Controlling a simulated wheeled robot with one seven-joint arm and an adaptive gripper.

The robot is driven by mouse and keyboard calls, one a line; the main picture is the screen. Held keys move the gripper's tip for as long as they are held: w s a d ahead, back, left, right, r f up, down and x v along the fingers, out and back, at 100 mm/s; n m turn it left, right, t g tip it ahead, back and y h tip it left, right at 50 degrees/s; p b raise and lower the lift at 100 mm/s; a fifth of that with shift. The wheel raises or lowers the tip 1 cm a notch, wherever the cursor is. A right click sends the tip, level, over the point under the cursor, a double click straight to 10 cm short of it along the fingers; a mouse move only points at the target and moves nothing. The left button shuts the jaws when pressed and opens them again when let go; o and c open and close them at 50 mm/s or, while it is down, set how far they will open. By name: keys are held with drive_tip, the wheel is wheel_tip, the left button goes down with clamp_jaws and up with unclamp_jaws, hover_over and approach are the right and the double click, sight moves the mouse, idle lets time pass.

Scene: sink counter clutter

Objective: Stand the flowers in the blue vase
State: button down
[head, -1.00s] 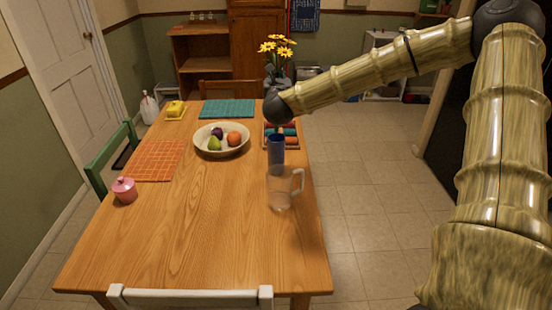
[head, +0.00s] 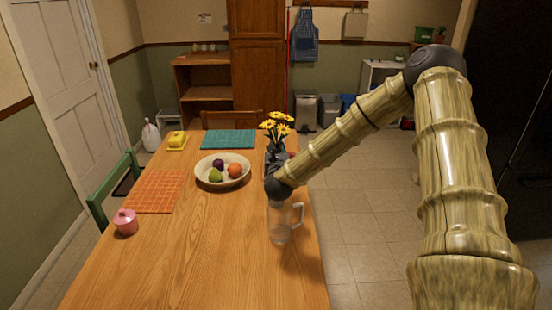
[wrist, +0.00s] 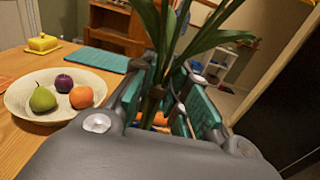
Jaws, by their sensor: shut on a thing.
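The yellow flowers (head: 277,125) stand up above my gripper (head: 277,152) in the head view, over the right side of the table. In the wrist view the green stems and leaves (wrist: 168,35) rise from between the teal finger pads of my gripper (wrist: 162,105). My gripper is shut on the stems. The blue vase is hidden now in the head view, behind my gripper and wrist. The lower ends of the stems are hidden too, so I cannot tell whether they are in or above the vase.
A clear pitcher (head: 280,222) stands on the wooden table (head: 195,262), just in front of my wrist. A bowl (head: 206,183) of fruit is to the left. The table's front is clear.

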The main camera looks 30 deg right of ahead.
drive_tip(key=shift+f+p, duration=0.5)
drive_tip(key=shift+f, duration=1.8)
drive_tip(key=c, duration=1.4)
unclamp_jaws()
drive_tip(key=shift+b+v, duration=1.55)
drive_tip(key=shift+v, duration=4.5)
drive_tip(key=shift+d, duration=0.15)
